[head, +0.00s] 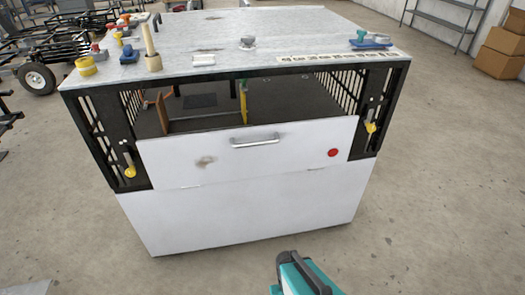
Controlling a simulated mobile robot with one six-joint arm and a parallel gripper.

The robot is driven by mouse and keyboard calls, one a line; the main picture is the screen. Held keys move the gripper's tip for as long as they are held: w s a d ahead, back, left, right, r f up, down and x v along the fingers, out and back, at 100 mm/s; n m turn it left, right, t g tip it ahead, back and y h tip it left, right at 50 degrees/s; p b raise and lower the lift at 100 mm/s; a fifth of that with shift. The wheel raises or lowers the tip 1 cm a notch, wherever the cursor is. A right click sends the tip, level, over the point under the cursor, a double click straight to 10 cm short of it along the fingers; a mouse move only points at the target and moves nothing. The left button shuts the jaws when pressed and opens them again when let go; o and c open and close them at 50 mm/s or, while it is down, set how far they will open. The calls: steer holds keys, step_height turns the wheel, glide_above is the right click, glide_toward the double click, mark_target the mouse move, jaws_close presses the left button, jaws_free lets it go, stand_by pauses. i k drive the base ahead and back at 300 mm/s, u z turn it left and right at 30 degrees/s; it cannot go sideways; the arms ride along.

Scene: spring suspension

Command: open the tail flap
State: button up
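The tail flap (240,163) is a white panel on the front of a large bench-like box. It has a metal bar handle (255,140) near its top edge, a red dot (333,153) at the right and a brown stain at the left. The flap stands about upright above a white lower panel (250,212). A yellow-tipped latch sits on the dark post at each side, left (128,163) and right (370,124). My gripper (290,258), teal and black, is at the bottom edge, below and apart from the flap. Its fingers cannot be made out.
The grey box top (215,30) carries a wooden-handled tool (150,45), yellow rings (86,66) and small parts. Inside the box stands a brown frame (165,110). Wheeled carts (38,77) stand at the left, cardboard boxes (500,50) at the far right. The concrete floor in front is clear.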

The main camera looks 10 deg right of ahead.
mark_target(189, 161)
steer(key=u, duration=0.5)
steer(key=i, duration=0.3)
steer(key=u, duration=0.95)
steer(key=i, duration=0.6)
steer(key=z, duration=0.1)
